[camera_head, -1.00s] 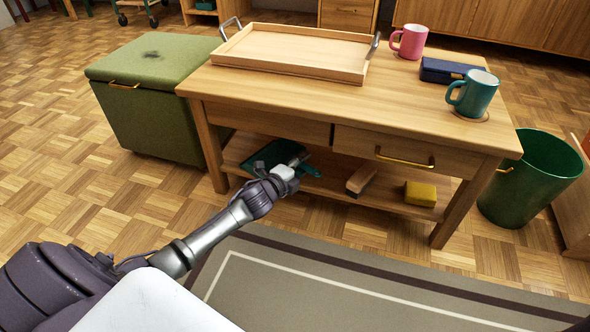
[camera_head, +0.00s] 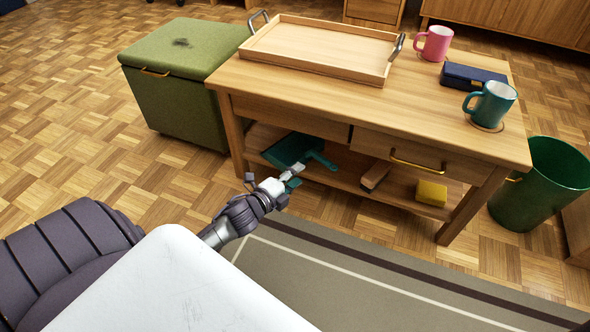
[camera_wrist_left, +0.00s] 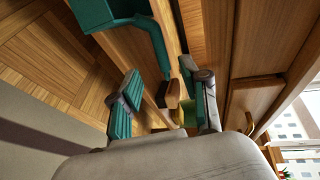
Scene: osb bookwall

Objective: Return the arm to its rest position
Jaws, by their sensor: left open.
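My left gripper (camera_head: 290,178) is open and empty, in front of the table's lower shelf. In the left wrist view its two teal-padded fingers (camera_wrist_left: 160,105) stand apart with nothing between them. My left arm comes in from the lower left. A teal dustpan (camera_head: 292,150) lies on the lower shelf just beyond the gripper, apart from it. The dustpan also shows at the top of the left wrist view (camera_wrist_left: 105,12). My right gripper is not in view.
The wooden table (camera_head: 300,95) carries a tray (camera_head: 320,50), pink mug (camera_head: 434,43), teal mug (camera_head: 492,103) and dark blue case (camera_head: 470,76). A brush (camera_head: 375,176) and yellow sponge (camera_head: 431,193) lie on its shelf. A green storage box (camera_head: 180,95) and green bin (camera_head: 540,185) flank it.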

